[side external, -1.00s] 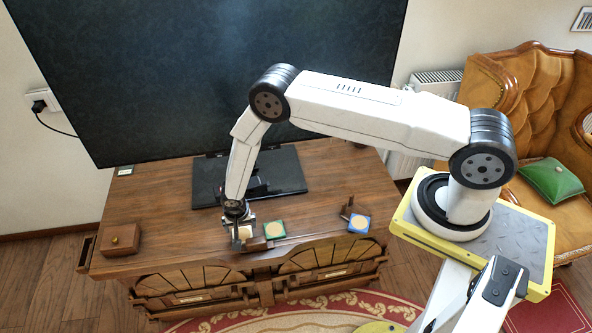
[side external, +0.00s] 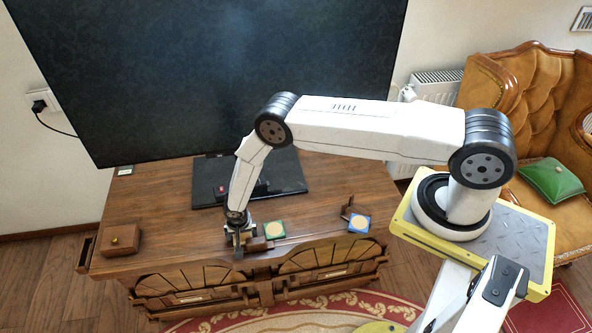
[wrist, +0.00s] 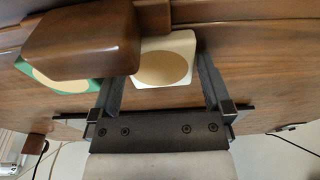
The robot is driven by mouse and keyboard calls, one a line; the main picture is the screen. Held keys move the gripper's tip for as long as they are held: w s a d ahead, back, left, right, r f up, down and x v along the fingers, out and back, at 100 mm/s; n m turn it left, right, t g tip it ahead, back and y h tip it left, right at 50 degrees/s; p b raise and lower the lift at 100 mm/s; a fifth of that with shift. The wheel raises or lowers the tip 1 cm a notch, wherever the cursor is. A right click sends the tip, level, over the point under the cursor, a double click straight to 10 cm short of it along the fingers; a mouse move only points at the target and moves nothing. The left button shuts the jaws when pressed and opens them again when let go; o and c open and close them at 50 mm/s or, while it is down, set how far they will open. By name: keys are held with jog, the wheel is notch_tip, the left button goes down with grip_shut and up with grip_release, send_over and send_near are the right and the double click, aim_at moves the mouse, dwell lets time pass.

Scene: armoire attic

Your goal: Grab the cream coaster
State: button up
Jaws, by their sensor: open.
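The cream coaster (wrist: 166,58) is a pale square with a tan round centre. In the wrist view it lies between the two fingers of my open gripper (wrist: 162,72). I cannot tell whether the fingers touch it. In the side view my gripper (side external: 239,240) is low at the front edge of the wooden cabinet top (side external: 180,235), and it hides most of the coaster.
A brown wooden block (wrist: 85,42) is close to the left finger, and a green coaster (side external: 274,230) is just right of my gripper. A blue coaster (side external: 359,223) is farther right. A large screen (side external: 210,80) stands behind. A small wooden box (side external: 121,240) is at left.

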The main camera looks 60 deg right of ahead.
aim_at(242, 235)
jog(key=c, duration=0.9)
jog(key=shift+r, duration=0.15)
jog(key=shift+r, duration=4.9)
